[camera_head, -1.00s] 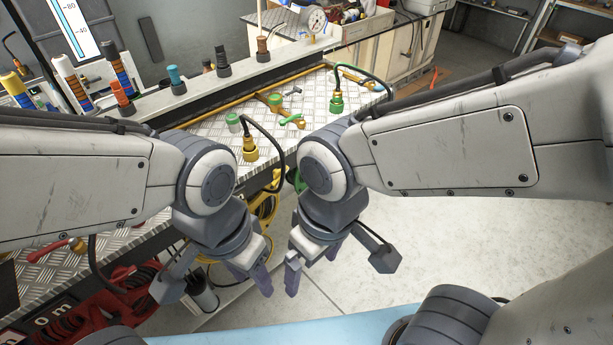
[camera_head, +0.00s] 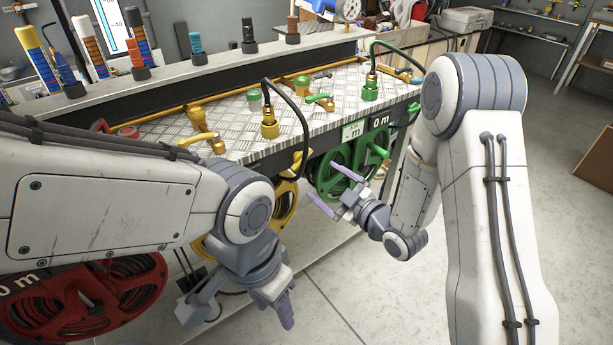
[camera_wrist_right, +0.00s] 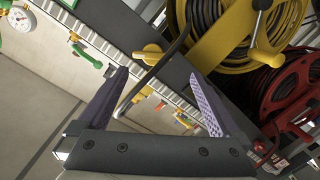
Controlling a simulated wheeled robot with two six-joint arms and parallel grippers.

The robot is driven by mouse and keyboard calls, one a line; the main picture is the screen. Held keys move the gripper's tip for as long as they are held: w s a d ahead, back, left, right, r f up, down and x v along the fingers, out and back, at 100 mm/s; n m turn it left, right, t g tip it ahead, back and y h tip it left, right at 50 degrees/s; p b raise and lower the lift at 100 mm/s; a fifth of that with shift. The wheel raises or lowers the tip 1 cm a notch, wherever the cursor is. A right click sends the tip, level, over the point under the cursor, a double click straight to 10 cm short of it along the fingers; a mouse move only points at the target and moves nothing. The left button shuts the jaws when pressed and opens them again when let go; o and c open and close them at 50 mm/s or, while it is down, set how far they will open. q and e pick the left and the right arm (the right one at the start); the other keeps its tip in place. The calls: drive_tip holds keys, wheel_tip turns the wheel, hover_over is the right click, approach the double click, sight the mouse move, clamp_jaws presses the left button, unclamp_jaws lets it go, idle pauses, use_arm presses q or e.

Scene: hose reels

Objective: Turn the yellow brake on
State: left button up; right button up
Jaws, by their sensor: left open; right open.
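The yellow reel (camera_wrist_right: 222,42) with black hose is at the upper right of the right wrist view, with a yellow crank handle (camera_wrist_right: 262,35) on its face. In the head view the yellow reel (camera_head: 287,203) is mostly hidden behind my left arm. A yellow fitting (camera_wrist_right: 150,55) at the bench edge shows between my right fingertips in the wrist view, beyond them. I cannot tell which yellow part is the brake. My right gripper (camera_head: 321,180) is open and empty in front of the green reel. My left gripper (camera_head: 280,301) is open and empty, low in front of the bench.
The green reel (camera_head: 335,178) hangs under the bench, right of the yellow one; the red reel (camera_head: 85,300) is at lower left. The metal bench top (camera_head: 235,112) carries a yellow hose coupling (camera_head: 269,124) and a yellow valve (camera_head: 205,135). Free floor lies at right.

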sight(304, 161)
drive_tip(key=shift+t+y, duration=0.4)
drive_tip(key=shift+t, duration=0.2)
drive_tip(key=x, duration=0.9)
drive_tip(key=shift+w+d+f, duration=0.15)
drive_tip(key=shift+w+d, duration=0.05)
drive_tip(key=shift+w, duration=0.25)
drive_tip(key=c, duration=1)
